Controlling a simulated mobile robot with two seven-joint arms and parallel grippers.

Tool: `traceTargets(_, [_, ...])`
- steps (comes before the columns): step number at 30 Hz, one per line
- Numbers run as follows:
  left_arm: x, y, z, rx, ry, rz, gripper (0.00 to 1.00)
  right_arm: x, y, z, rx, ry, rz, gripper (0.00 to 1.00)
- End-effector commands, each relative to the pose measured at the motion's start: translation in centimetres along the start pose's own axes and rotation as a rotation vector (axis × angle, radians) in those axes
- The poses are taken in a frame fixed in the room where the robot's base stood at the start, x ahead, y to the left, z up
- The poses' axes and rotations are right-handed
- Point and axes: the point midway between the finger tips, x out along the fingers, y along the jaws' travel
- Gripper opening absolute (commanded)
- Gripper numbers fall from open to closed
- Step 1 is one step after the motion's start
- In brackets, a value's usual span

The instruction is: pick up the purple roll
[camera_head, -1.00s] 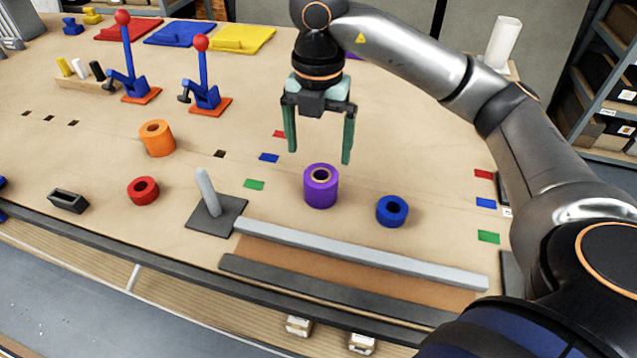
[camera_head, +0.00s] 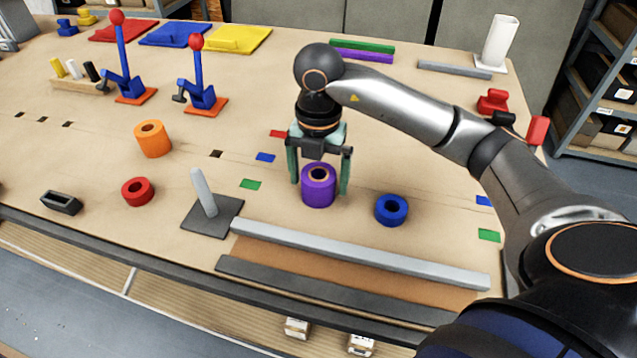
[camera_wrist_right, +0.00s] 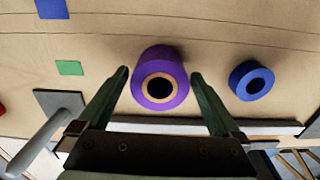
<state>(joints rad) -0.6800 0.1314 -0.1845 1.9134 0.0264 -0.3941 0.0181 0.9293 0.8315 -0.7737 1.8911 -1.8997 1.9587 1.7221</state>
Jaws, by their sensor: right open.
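The purple roll (camera_head: 318,190) stands upright on the table, with an orange core around its hole. My right gripper (camera_head: 319,186) is open above and around it, one green finger on each side, pointing down. In the right wrist view the purple roll (camera_wrist_right: 160,82) sits between the tips of the open right gripper (camera_wrist_right: 160,75). A gap shows between the roll and each finger there; I see no grip on it. My left gripper is not in view.
A blue roll (camera_head: 391,210) stands close on the right. A grey peg on a dark base (camera_head: 210,218) is at the left, and a light grey bar (camera_head: 355,253) lies in front. An orange roll (camera_head: 152,140) and a red roll (camera_head: 138,191) stand farther left.

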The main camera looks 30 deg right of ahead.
Motion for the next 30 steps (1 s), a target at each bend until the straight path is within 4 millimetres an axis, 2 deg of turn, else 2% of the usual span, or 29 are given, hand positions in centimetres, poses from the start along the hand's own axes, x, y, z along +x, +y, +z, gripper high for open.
traceTargets(4, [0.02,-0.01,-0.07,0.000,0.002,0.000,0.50,-0.02,0.00,0.02,0.001,0.000,0.000,0.98])
traceTargets(26, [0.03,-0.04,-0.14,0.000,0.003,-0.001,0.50,-0.07,0.01,0.03,0.001,-0.001,0.001,0.16])
traceTargets(27, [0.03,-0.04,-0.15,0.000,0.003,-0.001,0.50,-0.10,0.02,0.04,0.001,-0.001,0.002,0.13])
traceTargets(30, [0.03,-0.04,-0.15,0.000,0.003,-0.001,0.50,-0.10,0.02,0.04,0.001,-0.001,0.002,0.13])
